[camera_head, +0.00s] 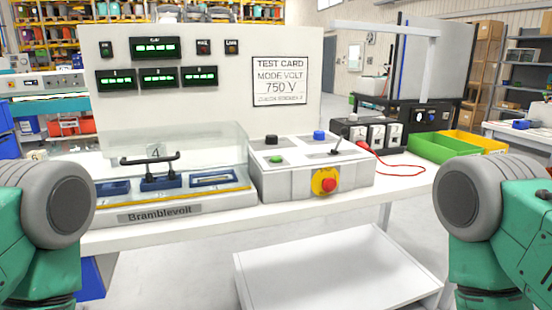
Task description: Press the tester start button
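The grey tester control box (290,184) stands on the white bench, right of centre. Its sloped top carries a green button (277,159), a black knob or button (271,140), a blue button (319,135) and a lever switch (337,148). A red mushroom button (329,185) on a yellow disc is on its front. No label reading "start" can be made out. Both my green and grey arms show at the left and right edges, away from the box. Neither gripper is in view.
A clear-covered test fixture (160,216) labelled Bramblevolt, with a black handle, stands left of the box. Behind is a panel (220,100) with green displays and a "750 V" card. Right are a red cable (400,171), black module, and green (440,147) and yellow bins (475,141).

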